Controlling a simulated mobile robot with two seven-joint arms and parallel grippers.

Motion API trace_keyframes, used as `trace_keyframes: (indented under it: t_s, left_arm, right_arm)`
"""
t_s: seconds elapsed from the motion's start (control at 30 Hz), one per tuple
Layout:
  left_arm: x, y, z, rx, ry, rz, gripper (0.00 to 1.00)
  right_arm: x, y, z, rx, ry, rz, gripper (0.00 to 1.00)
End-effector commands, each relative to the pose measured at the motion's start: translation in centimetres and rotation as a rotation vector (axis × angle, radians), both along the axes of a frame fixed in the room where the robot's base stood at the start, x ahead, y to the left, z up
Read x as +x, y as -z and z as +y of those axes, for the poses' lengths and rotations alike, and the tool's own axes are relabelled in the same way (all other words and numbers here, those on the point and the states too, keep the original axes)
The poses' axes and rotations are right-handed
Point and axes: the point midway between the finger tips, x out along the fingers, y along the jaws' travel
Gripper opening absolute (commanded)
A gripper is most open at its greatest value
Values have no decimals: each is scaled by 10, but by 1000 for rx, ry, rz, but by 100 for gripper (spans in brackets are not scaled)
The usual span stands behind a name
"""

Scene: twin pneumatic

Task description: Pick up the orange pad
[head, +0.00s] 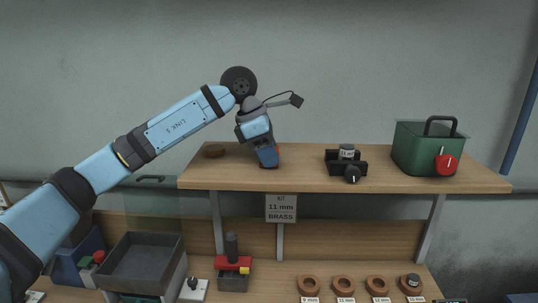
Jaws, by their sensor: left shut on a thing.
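My left arm reaches in from the left, and its gripper (268,162) points down at the wooden shelf. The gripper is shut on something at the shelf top. A small orange-red edge of the orange pad (278,149) shows at the right side of the fingers. Most of the pad is hidden behind the gripper, and I cannot tell whether it still touches the shelf. My right gripper is not in view.
Below stand a grey bin (142,262), a red-topped tool (232,264) and several labelled rings (343,284). Shelf room is free beside the gripper.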

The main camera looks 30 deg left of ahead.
Motion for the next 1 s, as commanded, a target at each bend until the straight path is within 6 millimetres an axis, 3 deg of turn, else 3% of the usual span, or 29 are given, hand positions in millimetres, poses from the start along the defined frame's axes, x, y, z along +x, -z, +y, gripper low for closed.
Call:
trace_keyframes:
  t_s: [0.27, 0.7, 1.0]
  left_arm:
    - [0, -31, 0, -1, 1, -5, 19]
    - [0, -140, -1, -2, 0, -4, 19]
    - [1, -187, -1, -1, 1, -2, 19]
  right_arm:
    - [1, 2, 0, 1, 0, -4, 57]
    - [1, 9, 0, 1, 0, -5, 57]
    - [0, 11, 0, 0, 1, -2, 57]
